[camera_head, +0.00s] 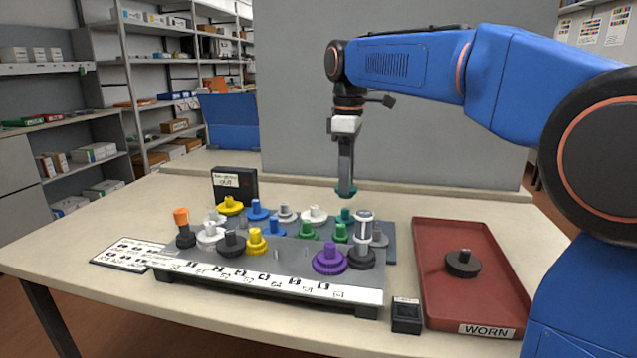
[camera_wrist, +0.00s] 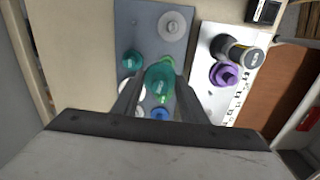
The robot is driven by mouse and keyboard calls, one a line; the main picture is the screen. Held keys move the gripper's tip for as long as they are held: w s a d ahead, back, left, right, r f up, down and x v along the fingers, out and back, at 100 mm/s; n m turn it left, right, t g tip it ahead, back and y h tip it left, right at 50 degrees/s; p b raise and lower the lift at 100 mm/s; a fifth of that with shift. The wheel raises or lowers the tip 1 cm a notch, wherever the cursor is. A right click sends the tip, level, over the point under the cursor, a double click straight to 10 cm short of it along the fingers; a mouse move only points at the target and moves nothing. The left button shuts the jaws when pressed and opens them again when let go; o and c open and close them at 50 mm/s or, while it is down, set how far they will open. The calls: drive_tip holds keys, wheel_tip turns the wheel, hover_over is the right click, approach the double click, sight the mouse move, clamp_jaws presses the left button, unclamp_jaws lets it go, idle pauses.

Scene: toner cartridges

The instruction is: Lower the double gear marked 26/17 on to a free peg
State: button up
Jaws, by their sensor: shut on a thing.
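My gripper (camera_head: 346,188) is shut on a teal double gear (camera_head: 346,193) and holds it in the air above the back of the table. In the wrist view the held gear (camera_wrist: 160,78) sits between the fingers, over the grey-blue mat (camera_wrist: 130,18); its marking is not legible. The grey peg rack (camera_head: 290,262) with a white label strip stands at the front, below and left of my gripper. It bears dark, white, yellow and purple gears, the purple gear (camera_head: 330,260) towards the right.
Several gears stand on the mat behind the rack, among them another teal gear (camera_head: 345,215) and a green gear (camera_head: 307,231). A red tray (camera_head: 435,297) marked WORN holds a dark gear (camera_head: 462,264).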

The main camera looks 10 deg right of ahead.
drive_tip(key=shift+m, duration=0.6)
drive_tip(key=shift+w+d+f, duration=0.65)
drive_tip(key=shift+d+f, duration=0.3)
drive_tip(key=shift+d, duration=0.65)
drive_tip(key=shift+w+d+f, duration=0.65)
drive_tip(key=shift+d+f, duration=0.25)
drive_tip(key=shift+d, duration=0.75)
drive_tip(key=shift+w+d+f, duration=0.65)
drive_tip(key=shift+d+f, duration=0.3)
drive_tip(key=shift+d, duration=0.65)
drive_tip(key=shift+f, duration=0.15)
drive_tip(key=shift+f, duration=1.75)
drive_tip(key=shift+f, duration=1.3)
drive_tip(key=o, duration=1.1)
drive_tip(key=shift+r, duration=0.15)
